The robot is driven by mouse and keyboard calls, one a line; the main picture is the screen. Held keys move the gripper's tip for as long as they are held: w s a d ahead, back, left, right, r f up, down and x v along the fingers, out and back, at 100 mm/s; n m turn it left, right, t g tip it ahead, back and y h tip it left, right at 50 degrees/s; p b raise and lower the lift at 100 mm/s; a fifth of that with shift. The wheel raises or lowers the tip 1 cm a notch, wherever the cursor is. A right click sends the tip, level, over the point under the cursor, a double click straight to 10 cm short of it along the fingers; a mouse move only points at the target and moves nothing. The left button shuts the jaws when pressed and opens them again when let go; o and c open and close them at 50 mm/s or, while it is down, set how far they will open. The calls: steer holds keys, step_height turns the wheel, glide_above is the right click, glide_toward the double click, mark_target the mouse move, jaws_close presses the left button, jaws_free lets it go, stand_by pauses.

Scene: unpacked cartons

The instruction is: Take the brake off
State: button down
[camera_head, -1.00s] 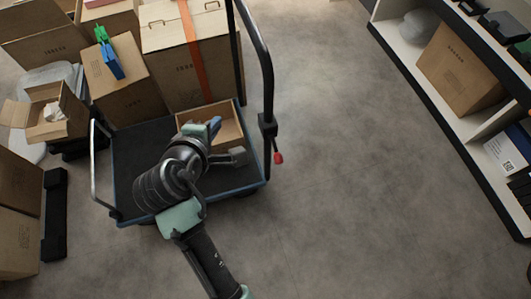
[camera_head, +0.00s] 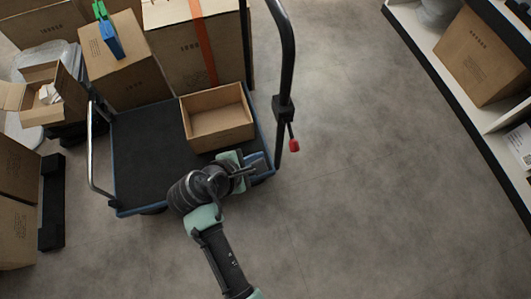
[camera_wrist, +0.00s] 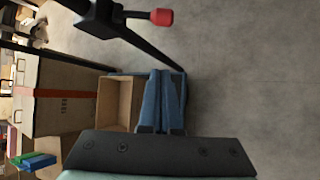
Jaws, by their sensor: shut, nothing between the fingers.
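The brake lever with its red knob (camera_head: 294,145) hangs from a black clamp (camera_head: 283,108) on the cart's upright handle post. In the wrist view the red knob (camera_wrist: 161,17) is at the top, beyond the fingertips and apart from them. My gripper (camera_head: 258,165) is shut and empty, over the near right corner of the cart (camera_head: 140,160), lower left of the knob. In the wrist view my gripper's blue fingers (camera_wrist: 161,75) lie together and point up the picture toward the lever.
An open, empty carton (camera_head: 217,120) stands on the cart deck beside my gripper. A shelf unit (camera_head: 440,60) stands at right. The floor between cart and shelf is clear.

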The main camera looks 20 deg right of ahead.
mark_target(292, 135)
steer(key=b+x, duration=0.4)
steer(key=x, duration=0.5)
steer(key=shift+s+d+r, duration=0.45)
steer(key=shift+d+r, duration=0.1)
steer(key=shift+r, duration=0.2)
steer(key=shift+s+d+r, duration=0.5)
steer(key=shift+r, duration=0.3)
steer(key=shift+r+p, duration=0.2)
steer(key=shift+p, duration=0.25)
steer(key=shift+s+r+g+p, duration=0.1)
steer(key=shift+g+p, duration=0.2)
steer(key=shift+p, duration=0.35)
